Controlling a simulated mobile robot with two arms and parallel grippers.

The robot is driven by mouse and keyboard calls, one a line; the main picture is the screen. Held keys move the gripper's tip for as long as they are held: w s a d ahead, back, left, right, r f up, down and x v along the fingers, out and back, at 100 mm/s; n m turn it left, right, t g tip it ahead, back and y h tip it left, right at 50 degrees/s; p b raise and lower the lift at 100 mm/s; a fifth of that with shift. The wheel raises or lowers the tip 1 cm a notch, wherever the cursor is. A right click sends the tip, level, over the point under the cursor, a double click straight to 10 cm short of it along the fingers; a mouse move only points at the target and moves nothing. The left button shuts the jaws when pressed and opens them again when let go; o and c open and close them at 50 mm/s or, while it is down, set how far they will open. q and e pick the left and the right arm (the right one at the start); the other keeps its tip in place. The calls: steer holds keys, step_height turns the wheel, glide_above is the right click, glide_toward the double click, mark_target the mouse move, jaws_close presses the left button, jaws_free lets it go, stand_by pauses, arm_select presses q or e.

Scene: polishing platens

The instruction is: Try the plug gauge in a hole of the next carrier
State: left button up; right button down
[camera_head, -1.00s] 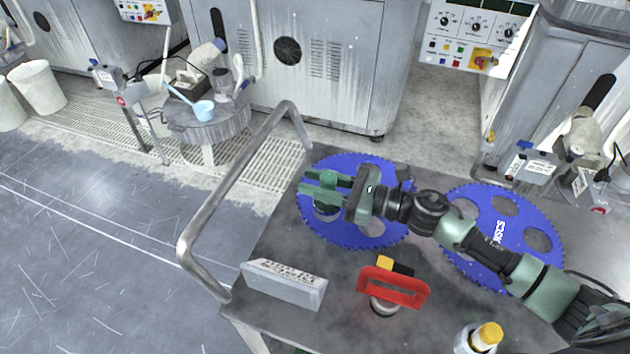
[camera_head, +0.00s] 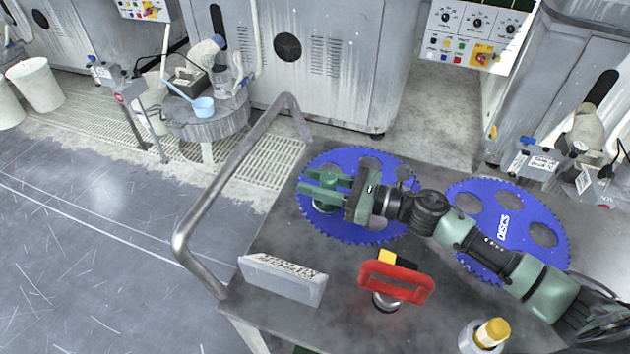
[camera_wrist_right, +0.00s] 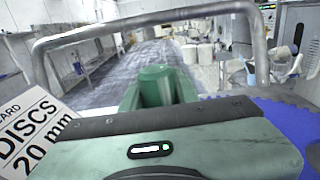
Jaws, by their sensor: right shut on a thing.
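My right gripper (camera_head: 325,187) reaches in from the right over the left blue toothed carrier (camera_head: 345,231). It is shut on the plug gauge (camera_head: 326,181), whose green round handle stands upright between the fingers. The gauge's green handle also shows in the right wrist view (camera_wrist_right: 156,86). The gauge's lower end is over the carrier's left side, by a hole. The fingers partly hide that spot, and I cannot tell whether the gauge is in the hole or above it. A second blue carrier (camera_head: 485,212), marked DISCS, lies to the right, partly under my right arm. My left gripper is not in view.
The carriers lie on a grey metal cart (camera_head: 345,320) with a tubular handle (camera_head: 232,180) at its left. On it are a grey lettered block (camera_head: 283,279), a red-handled tool (camera_head: 398,281) and a yellow-capped bottle (camera_head: 488,335). Machines stand behind.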

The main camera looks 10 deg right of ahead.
steer(key=shift+f, duration=0.1)
steer(key=c, duration=1)
jaws_free()
